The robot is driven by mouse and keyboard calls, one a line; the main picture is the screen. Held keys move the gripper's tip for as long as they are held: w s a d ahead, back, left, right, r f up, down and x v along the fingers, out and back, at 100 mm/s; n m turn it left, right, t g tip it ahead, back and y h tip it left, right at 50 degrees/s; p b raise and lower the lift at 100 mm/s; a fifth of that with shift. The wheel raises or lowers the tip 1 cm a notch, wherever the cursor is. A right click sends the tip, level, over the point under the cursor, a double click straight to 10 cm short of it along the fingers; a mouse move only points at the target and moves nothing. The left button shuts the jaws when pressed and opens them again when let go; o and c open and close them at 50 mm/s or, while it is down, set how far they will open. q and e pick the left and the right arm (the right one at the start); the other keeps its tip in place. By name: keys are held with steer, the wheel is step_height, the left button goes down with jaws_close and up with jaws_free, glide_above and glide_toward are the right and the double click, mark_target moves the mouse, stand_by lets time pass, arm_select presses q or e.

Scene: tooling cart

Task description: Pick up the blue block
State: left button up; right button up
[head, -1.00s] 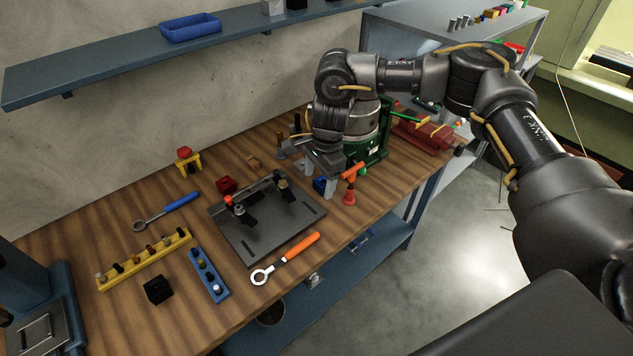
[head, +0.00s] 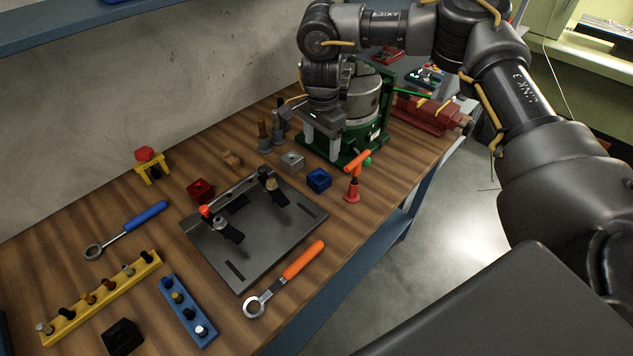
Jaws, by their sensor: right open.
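The blue block (head: 319,180) sits on the wooden bench, right of a grey block and just left of an orange-handled red tool. My right gripper (head: 322,138) is open and empty, its two pale fingers pointing down. It shows just above the blue block in the picture, in front of the green-framed machine. The fingers are apart from the block, and the block is fully visible. My left gripper is not in view.
A grey block (head: 292,162) stands close to the left. The red tool with an orange handle (head: 353,178) stands close to the right. A dark fixture plate (head: 270,245) lies in front. The green-framed machine (head: 365,110) is behind. A red block (head: 200,191) is farther left.

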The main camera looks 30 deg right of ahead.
mark_target(319, 178)
steer(key=f, duration=0.1)
steer(key=f+p, duration=0.1)
steer(key=f, duration=0.2)
steer(key=shift+s+a+f, duration=0.15)
steer(key=shift+a+f, duration=0.1)
steer(key=shift+f, duration=0.4)
steer(key=shift+p, duration=0.4)
steer(key=f+p, duration=0.1)
steer(key=f, duration=0.1)
steer(key=f+p, duration=0.1)
steer(key=f, duration=0.1)
steer(key=shift+s+a+f, duration=0.1)
steer(key=shift+s+f, duration=0.1)
steer(key=shift+f, duration=0.4)
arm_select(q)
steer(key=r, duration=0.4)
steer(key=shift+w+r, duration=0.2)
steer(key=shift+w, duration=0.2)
arm_select(e)
steer(key=shift+c, duration=0.4)
steer(key=c, duration=1.1)
